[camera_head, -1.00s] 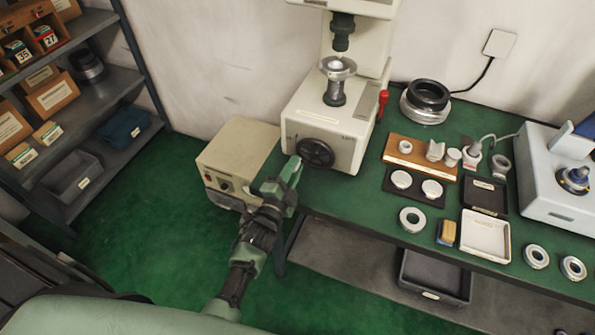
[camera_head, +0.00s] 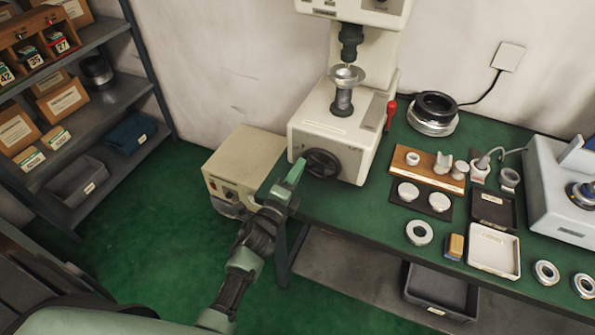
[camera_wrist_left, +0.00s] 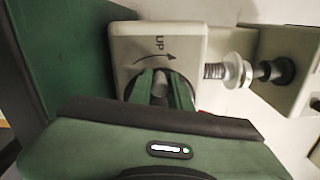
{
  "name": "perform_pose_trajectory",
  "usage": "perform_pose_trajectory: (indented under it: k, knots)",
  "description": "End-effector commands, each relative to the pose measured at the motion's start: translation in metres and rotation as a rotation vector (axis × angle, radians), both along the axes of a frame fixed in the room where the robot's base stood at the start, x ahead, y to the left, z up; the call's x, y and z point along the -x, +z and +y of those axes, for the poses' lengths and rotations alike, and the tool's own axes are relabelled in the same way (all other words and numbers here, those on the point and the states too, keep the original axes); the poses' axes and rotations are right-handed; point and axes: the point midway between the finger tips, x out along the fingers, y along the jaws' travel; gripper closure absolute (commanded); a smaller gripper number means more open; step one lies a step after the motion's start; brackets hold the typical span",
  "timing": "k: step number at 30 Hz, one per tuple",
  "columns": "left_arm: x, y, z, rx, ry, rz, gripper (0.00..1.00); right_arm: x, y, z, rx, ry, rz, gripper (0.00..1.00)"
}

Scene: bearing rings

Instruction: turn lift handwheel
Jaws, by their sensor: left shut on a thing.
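The black lift handwheel (camera_head: 322,163) is on the front of the white hardness tester (camera_head: 334,130) at the table's left end. My left gripper (camera_head: 296,172) reaches it from the front left in the head view. In the left wrist view the handwheel (camera_wrist_left: 158,85) is partly hidden behind the fingers of my left gripper (camera_wrist_left: 160,84), which are shut on it. An "UP" mark with a curved arrow (camera_wrist_left: 155,57) shows on the tester's face beside the wheel. Above, a round anvil on a screw (camera_head: 345,86) stands under the black indenter head (camera_head: 350,42). My right gripper is not in view.
A beige box (camera_head: 243,165) stands on the floor left of the table. A red lever (camera_head: 390,115) is on the tester's right side. Rings, trays and a wooden block (camera_head: 428,173) lie on the green table to the right. Shelves (camera_head: 105,105) stand at the left.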

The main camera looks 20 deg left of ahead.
Motion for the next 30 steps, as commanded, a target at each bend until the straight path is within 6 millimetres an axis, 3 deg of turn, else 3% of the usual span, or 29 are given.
perform_pose_trajectory:
  k: [11,12,13,14,24,30]
  knots:
    - [-0.001,0.003,0.000,-0.003,-0.001,-0.007,1.00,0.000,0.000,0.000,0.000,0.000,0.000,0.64]
    - [-0.001,0.003,0.000,-0.003,-0.001,-0.007,0.70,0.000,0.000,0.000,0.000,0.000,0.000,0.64]
    - [-0.001,0.003,0.000,-0.003,-0.001,-0.006,0.62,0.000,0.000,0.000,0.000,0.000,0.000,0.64]
    - [-0.001,0.003,0.000,-0.003,-0.001,-0.006,0.60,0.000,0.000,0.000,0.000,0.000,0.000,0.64]
    - [0.003,0.000,0.000,-0.002,-0.001,-0.002,0.60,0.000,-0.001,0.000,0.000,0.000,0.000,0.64]
    - [0.031,-0.002,0.001,-0.003,-0.001,-0.001,0.60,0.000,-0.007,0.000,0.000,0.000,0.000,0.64]
